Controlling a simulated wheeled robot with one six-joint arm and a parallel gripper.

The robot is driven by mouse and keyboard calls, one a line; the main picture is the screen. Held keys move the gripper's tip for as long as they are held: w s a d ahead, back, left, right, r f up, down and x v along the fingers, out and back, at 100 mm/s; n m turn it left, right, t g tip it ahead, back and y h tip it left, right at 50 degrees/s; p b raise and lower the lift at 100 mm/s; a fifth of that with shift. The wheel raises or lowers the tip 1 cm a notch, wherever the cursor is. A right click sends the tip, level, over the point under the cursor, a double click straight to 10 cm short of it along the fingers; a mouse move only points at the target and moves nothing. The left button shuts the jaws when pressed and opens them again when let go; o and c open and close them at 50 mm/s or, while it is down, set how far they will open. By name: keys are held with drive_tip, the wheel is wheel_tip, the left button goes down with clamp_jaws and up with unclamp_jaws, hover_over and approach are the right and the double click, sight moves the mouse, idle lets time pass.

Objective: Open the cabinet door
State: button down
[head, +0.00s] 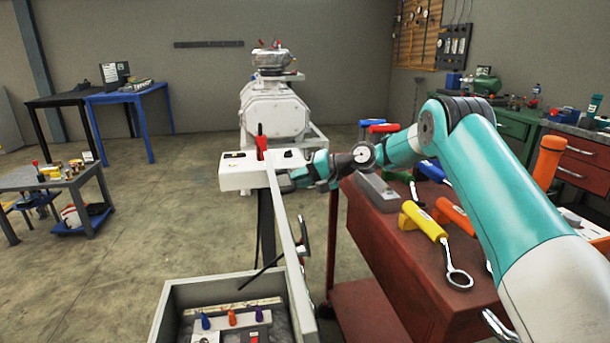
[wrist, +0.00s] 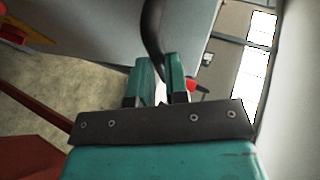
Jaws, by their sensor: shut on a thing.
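The grey cabinet (head: 168,314) stands at the bottom of the head view, its inside showing. Its door (head: 290,238) is seen almost edge-on, standing out from the cabinet's right side. A curved handle (head: 303,240) is on the door's right face. My gripper (head: 284,183) is beside the far part of the door, with its fingertips hard to make out there. In the wrist view, my gripper (wrist: 161,88) is shut on a dark curved handle (wrist: 153,30), which runs down between the fingers. A broad grey panel, seemingly the door (wrist: 95,30), fills the upper left.
A red tool cart (head: 400,240) with colored-handled tools stands close on the right, under my arm. A white machine (head: 273,113) is behind the door. A small grey table (head: 60,178) is at left. Floor left of the cabinet is clear.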

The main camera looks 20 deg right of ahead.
drive_tip(key=shift+s+d+f, duration=0.15)
drive_tip(key=shift+d+f, duration=0.05)
drive_tip(key=shift+f, duration=0.7)
drive_tip(key=c, duration=1.1)
unclamp_jaws()
drive_tip(key=shift+r, duration=0.1)
drive_tip(key=v, duration=1.7)
drive_tip(key=shift+d+r+p, duration=0.15)
drive_tip(key=shift+r+p, duration=0.15)
drive_tip(key=shift+p, duration=0.1)
drive_tip(key=shift+r, duration=0.1)
